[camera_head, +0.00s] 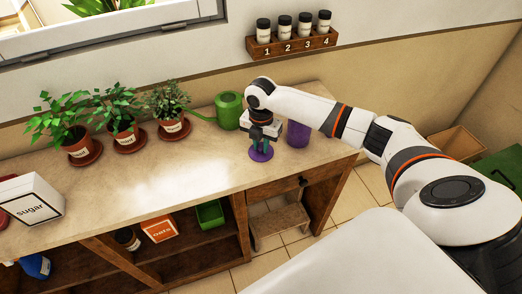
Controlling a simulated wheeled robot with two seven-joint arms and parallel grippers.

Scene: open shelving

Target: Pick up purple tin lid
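The purple lid (261,154) is a small round disc at the counter's right part, directly below my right gripper. My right gripper (261,147) points down at the lid, with its teal fingertips at the lid's middle. The view is too small to show whether the fingers are closed on it or only around it. My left gripper is not in view.
A green watering can (228,110) stands close to the left of my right gripper. Several potted plants (122,127) line the wall. A sugar box (33,200) stands at the left. The middle of the counter (180,180) is clear. A jar rack (292,43) hangs above.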

